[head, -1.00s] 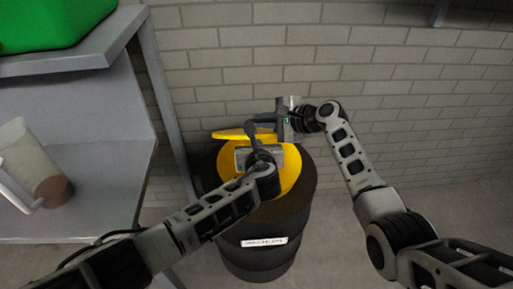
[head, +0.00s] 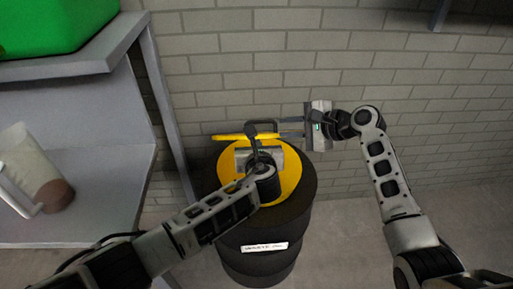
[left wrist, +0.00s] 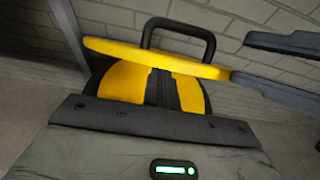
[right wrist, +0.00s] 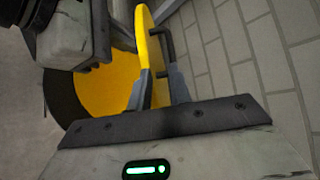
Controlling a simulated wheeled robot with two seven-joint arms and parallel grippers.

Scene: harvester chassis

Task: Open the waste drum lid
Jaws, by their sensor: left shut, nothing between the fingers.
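The waste drum (head: 297,212) is black with a yellow top (head: 288,182). Its yellow lid (head: 228,137) is raised and nearly edge-on at the drum's far side, its black handle (head: 262,123) beyond it. The lid also shows in the left wrist view (left wrist: 150,57) and right wrist view (right wrist: 146,45). My left gripper (head: 251,130) is shut and empty over the drum, its tips close to the lid's near face; I cannot tell whether they touch. My right gripper (head: 284,127) is open right of the lid, its fingers pointing towards the lid's right end and handle.
A grey brick wall (head: 240,60) stands close behind the drum. A grey shelf unit (head: 100,180) on the left holds a clear jug (head: 30,165) with brown contents and a green bin (head: 60,25). The floor right of the drum is clear.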

